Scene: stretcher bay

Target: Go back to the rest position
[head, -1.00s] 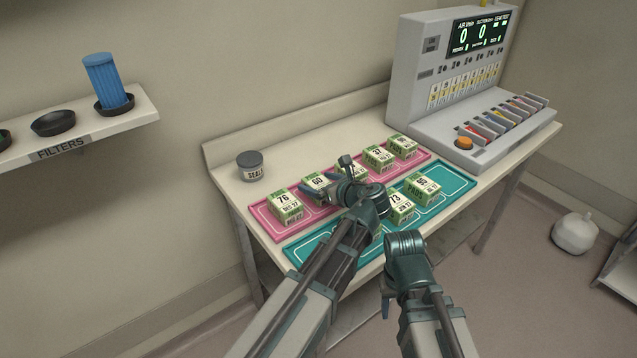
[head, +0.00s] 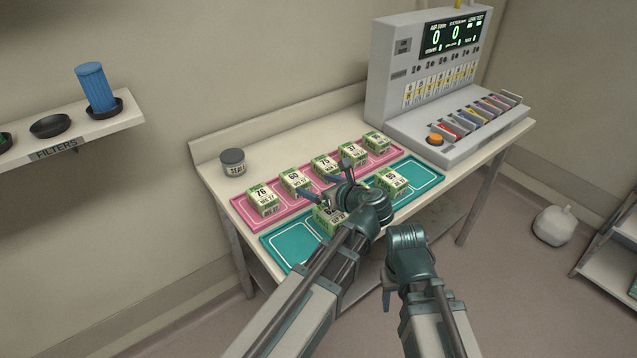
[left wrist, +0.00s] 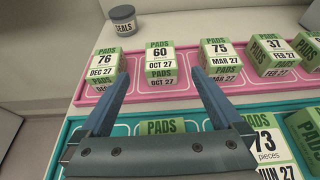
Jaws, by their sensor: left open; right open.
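My left gripper (head: 338,183) is open and empty above the teal tray (head: 287,241), near the front edge of the pink tray (head: 287,215). In the left wrist view its two blue fingers (left wrist: 160,88) stand wide apart, with a green and white pads box (left wrist: 162,127) on the teal tray partly hidden below them. A box marked 73 (left wrist: 268,145) is right of the fingers. Pads boxes stand in a row on the pink tray, among them one marked 76 (head: 263,200) and one marked 60 (head: 295,180). My right gripper (head: 388,292) hangs low before the table, mostly hidden.
A grey test machine (head: 390,75) with a lit display stands at the table's (head: 215,170) right end. A grey-lidded jar (head: 233,163) stands at the back left. A wall shelf (head: 100,127) holds a blue filter (head: 95,88). A white bag (head: 553,226) lies on the floor.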

